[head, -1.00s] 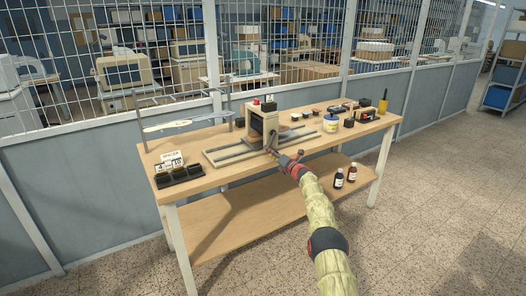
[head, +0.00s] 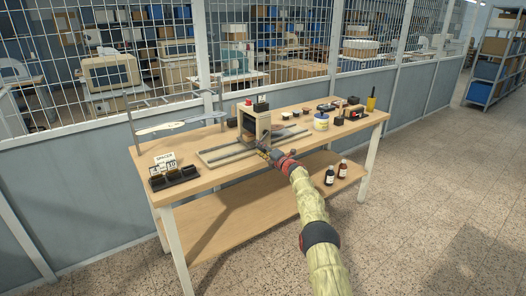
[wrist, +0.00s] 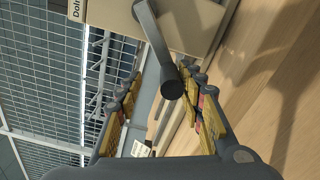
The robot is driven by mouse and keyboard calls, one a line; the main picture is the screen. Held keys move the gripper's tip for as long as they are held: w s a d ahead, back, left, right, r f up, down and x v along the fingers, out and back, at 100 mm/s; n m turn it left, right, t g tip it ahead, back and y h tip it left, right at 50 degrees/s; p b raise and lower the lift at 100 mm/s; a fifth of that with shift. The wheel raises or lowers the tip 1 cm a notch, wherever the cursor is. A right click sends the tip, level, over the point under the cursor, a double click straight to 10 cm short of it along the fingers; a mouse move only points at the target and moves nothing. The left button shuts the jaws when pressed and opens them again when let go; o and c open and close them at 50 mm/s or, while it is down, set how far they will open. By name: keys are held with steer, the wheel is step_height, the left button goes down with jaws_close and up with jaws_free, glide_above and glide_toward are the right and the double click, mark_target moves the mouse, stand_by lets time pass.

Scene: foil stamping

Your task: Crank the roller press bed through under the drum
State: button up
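The roller press (head: 263,122), a beige frame with a dark opening, stands on the wooden bench, and its side shows in the wrist view (wrist: 190,22). Its bed rails (head: 222,156) run out to the left and right at its foot. A grey crank arm with a dark round knob (wrist: 172,89) hangs from the press side in the wrist view. My gripper (wrist: 165,95) is open, with yellow-padded fingers on the left and right of the knob. I cannot tell whether either finger touches it. In the head view my gripper (head: 268,153) is beside the press front and hides the crank.
A spacer tray (head: 175,178) and a metal rack (head: 180,120) are on the bench's left. A white tub (head: 321,122), small dark boxes and a yellow cup (head: 371,103) are on the right. Two bottles (head: 336,174) stand on the lower shelf. Floor is clear right of the bench.

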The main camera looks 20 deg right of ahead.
steer(key=shift+b+v, duration=1.7)
steer(key=shift+v, duration=1.05)
steer(key=shift+b+v, duration=0.6)
steer(key=shift+v, duration=1.15)
